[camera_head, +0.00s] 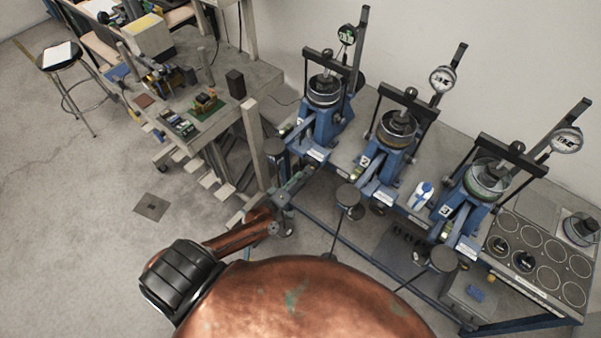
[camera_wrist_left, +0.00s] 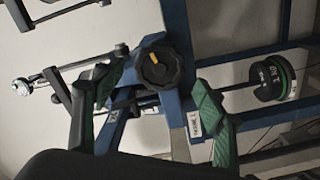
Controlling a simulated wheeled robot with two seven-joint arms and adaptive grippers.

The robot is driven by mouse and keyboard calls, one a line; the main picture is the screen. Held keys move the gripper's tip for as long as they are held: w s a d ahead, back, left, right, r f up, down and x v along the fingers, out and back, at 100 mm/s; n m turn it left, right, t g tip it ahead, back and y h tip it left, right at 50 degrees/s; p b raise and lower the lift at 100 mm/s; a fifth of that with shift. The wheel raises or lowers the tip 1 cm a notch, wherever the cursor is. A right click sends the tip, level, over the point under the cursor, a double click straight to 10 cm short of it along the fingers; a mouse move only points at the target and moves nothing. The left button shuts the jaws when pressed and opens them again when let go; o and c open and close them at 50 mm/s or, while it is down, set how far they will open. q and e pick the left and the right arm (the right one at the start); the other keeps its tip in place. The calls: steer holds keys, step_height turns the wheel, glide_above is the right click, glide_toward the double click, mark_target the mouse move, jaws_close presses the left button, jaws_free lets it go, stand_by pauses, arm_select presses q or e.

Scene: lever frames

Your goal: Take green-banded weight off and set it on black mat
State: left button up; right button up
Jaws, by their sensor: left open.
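A black weight with a green band (camera_wrist_left: 287,78) shows at the right of the left wrist view, beside another black disc on a thin rod. I cannot tell which disc it is in the head view. My left gripper (camera_head: 288,192) is open and empty, in front of the leftmost blue lever frame (camera_head: 322,125). In the left wrist view its green-padded fingers (camera_wrist_left: 160,78) stand apart on either side of a black knob (camera_wrist_left: 163,66) with a yellow mark. The weight is outside the fingers, to their right. A dark panel with ring outlines (camera_head: 519,262) is at the right; I cannot tell whether it is the black mat.
Two more blue lever frames (camera_head: 397,135) (camera_head: 480,190) stand along the bench to the right. Dark discs (camera_head: 348,195) (camera_head: 443,259) stand out before the bench. A white-and-blue bottle (camera_head: 421,194) sits between frames.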

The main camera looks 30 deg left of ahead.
arm_select(q)
steer(key=shift+o, duration=0.2)
stand_by(0.3)
steer(key=w+a+f+n+g+y+b, duration=0.1)
steer(key=w+a+f+n+y+b, duration=0.1)
steer(key=f+n+b, duration=0.4)
steer(key=w+a+f+n+g+y+b, duration=0.2)
steer(key=w+f+n+y+b, duration=0.2)
steer(key=n, duration=1.2)
steer(key=w+a+f+n+g+y+b, duration=0.2)
steer(key=w+f+n+y+b, duration=0.1)
steer(key=f+n+y+b, duration=0.3)
step_height(320, 180, down, 2)
steer(key=shift+a+f+n+b, duration=0.1)
steer(key=shift+f+n+b, duration=0.05)
steer(key=shift+n+b, duration=1.25)
steer(key=shift+f+n+b, duration=0.1)
steer(key=shift+n+b, duration=0.9)
steer(key=shift+b, duration=0.7)
steer(key=shift+x, duration=1.35)
arm_select(e)
steer(key=s+f, duration=0.2)
steer(key=f, duration=0.9)
steer(key=s+f+g, duration=0.1)
steer(key=s+f, duration=0.2)
steer(key=f, duration=0.8)
steer(key=shift+s+f, duration=0.25)
arm_select(q)
steer(key=shift+f, duration=0.1)
steer(key=shift+c, duration=0.4)
